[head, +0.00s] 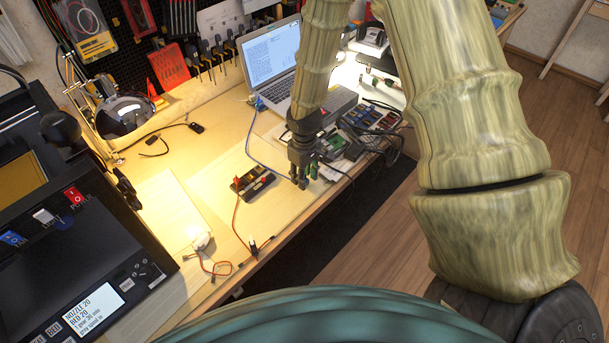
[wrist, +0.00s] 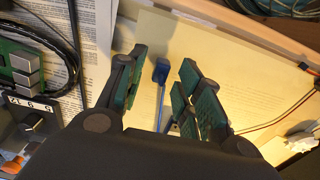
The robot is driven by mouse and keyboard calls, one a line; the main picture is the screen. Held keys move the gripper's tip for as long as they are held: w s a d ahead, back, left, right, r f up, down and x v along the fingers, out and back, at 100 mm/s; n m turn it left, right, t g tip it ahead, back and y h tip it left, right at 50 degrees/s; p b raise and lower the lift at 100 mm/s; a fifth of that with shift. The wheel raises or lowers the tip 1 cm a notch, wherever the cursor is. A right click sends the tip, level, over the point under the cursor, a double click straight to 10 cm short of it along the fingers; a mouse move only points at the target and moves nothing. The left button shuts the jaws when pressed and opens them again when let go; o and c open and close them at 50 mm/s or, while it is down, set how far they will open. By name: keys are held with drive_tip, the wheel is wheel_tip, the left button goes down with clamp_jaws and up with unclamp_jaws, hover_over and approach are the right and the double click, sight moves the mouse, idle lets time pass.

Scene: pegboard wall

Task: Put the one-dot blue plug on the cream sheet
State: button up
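A blue plug (wrist: 161,70) on a blue cable shows in the wrist view, between and just beyond my fingertips. It appears over the cream sheet (wrist: 250,85); I cannot tell whether it touches it. Its dot marking is too small to make out. In the head view, the cream sheet (head: 213,193) lies on the desk, and the blue cable (head: 262,163) runs from near the laptop towards my gripper (head: 301,181). The plug's end there is hidden or too small to tell. My gripper is low over the desk's front part, fingers apart on either side of the plug, without visible contact.
A black block with red parts (head: 253,182) sits left of my gripper. A laptop (head: 275,65) stands behind. Boards and cables crowd the right, including a green board (wrist: 20,65). A white piece (head: 201,242) with wires lies front left. The desk's front edge is close.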

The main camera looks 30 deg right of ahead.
wheel_tip(320, 180, up, 12)
drive_tip(key=b, duration=0.2)
idle(0.6)
drive_tip(key=shift+f, duration=0.1)
idle(0.3)
